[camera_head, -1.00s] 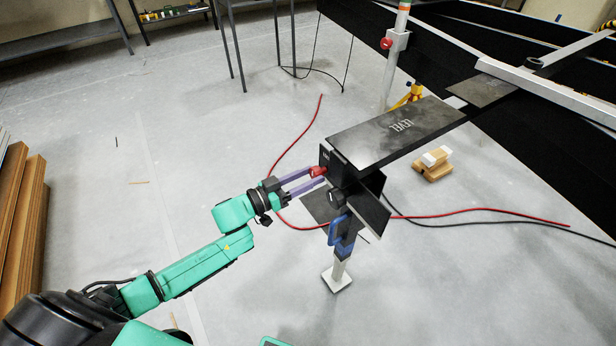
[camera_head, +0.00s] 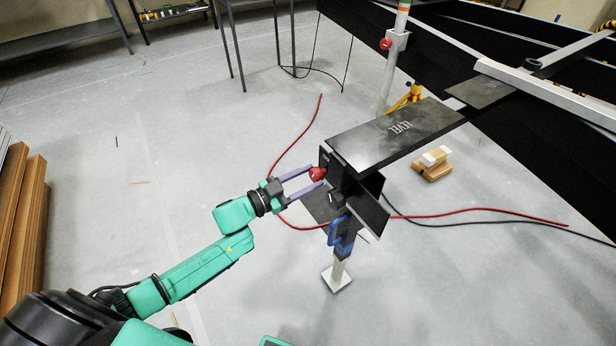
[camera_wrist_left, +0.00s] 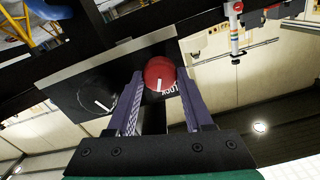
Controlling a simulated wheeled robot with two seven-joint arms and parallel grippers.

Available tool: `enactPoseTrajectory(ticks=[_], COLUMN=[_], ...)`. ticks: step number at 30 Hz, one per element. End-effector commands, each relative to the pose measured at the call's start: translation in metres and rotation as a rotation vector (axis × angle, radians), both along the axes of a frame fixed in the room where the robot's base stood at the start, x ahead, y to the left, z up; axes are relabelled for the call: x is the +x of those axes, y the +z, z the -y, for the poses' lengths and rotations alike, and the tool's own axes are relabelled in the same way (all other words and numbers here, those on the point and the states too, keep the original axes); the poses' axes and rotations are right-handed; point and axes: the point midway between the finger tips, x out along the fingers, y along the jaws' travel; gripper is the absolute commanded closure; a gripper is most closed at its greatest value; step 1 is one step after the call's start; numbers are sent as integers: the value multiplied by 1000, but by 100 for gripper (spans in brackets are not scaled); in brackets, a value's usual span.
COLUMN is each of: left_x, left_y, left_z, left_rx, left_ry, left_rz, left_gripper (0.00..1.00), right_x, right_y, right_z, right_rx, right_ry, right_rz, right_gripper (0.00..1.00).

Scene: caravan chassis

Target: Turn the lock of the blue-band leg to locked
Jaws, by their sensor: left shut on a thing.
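The red lock knob (camera_head: 317,174) sits on the dark head of the blue-band leg (camera_head: 345,240), which stands on a pale square foot. My left gripper (camera_head: 316,180) has its two purple fingers on either side of the knob and is shut on it. In the left wrist view, the knob (camera_wrist_left: 159,74) lies between the fingertips, with a white mark on its face pointing down in the picture. White lettering beside it is partly hidden and upside down. A black knob (camera_wrist_left: 98,100) with a white mark is left of it. My right gripper is out of view.
A dark plate marked LEVEL (camera_head: 397,132) extends from the leg head toward the chassis (camera_head: 450,70). Another leg (camera_head: 393,65) with a red knob stands behind. Red cable (camera_head: 470,212) and wooden blocks (camera_head: 432,165) lie on the floor. The floor at left is largely clear.

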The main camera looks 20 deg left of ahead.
Motion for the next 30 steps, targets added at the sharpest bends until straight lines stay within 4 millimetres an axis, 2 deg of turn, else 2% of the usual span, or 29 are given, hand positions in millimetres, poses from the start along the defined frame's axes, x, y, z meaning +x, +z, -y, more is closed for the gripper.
enactPoseTrajectory(ticks=[13,30], left_x=[-1,-1], left_y=[-1,-3], left_z=[1,1], left_rx=[324,719], left_ry=[0,-1], left_rz=[272,598], left_gripper=[100,100], right_x=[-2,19], right_y=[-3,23], right_z=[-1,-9], right_rx=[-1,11], right_ry=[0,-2], right_rz=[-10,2], right_gripper=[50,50])
